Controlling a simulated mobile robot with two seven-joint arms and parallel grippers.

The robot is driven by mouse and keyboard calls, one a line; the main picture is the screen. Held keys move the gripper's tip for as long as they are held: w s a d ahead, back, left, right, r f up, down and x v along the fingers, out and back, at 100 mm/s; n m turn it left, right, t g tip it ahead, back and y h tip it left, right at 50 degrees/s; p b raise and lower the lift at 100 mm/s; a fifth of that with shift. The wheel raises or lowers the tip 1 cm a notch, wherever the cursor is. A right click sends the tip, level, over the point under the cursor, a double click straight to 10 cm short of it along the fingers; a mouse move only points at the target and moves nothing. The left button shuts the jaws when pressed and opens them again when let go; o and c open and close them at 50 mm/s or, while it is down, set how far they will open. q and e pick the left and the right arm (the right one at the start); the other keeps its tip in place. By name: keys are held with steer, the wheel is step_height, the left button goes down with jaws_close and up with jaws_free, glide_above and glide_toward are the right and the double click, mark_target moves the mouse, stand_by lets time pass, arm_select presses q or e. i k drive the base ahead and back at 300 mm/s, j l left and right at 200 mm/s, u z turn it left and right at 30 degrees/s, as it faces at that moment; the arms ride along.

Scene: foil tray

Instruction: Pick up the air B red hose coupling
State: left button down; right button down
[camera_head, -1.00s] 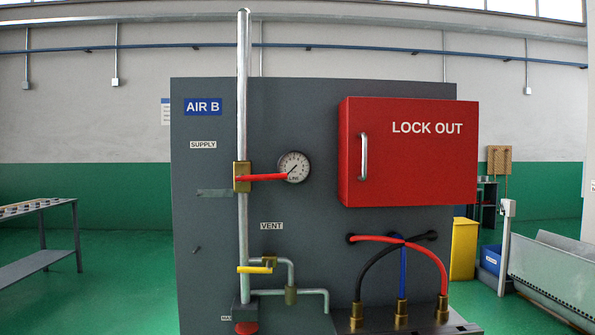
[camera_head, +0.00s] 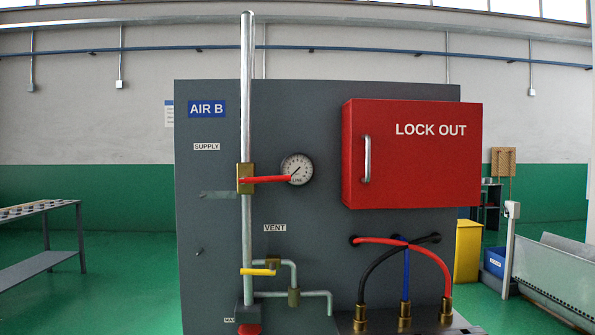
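A grey panel (camera_head: 225,130) labelled AIR B stands straight ahead. The red hose (camera_head: 430,258) comes out of the panel below the red box and curves down to the right. Its brass coupling (camera_head: 446,309) stands upright at the hose's lower end, on a ledge at the panel's foot. A blue hose (camera_head: 406,270) and a black hose (camera_head: 375,270) cross behind it and end in brass couplings to its left. Neither of my grippers is in the picture.
A red LOCK OUT box (camera_head: 425,165) juts out above the hoses. A vertical pipe (camera_head: 247,130) carries a red-handled valve and a yellow-handled valve (camera_head: 258,271). A gauge (camera_head: 297,169) is beside it. A table (camera_head: 40,240) stands left; a yellow bin (camera_head: 467,250) stands right.

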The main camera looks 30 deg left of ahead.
mark_target(446, 303)
steer(key=u, duration=0.3)
steer(key=i+l+u, duration=0.2)
steer(key=l+u, duration=0.2)
steer(key=l, duration=0.15)
steer(key=i+l+u, duration=0.35)
steer(key=l, duration=0.8)
steer(key=l+u, duration=0.15)
steer(key=l, duration=0.85)
steer(key=i, duration=0.05)
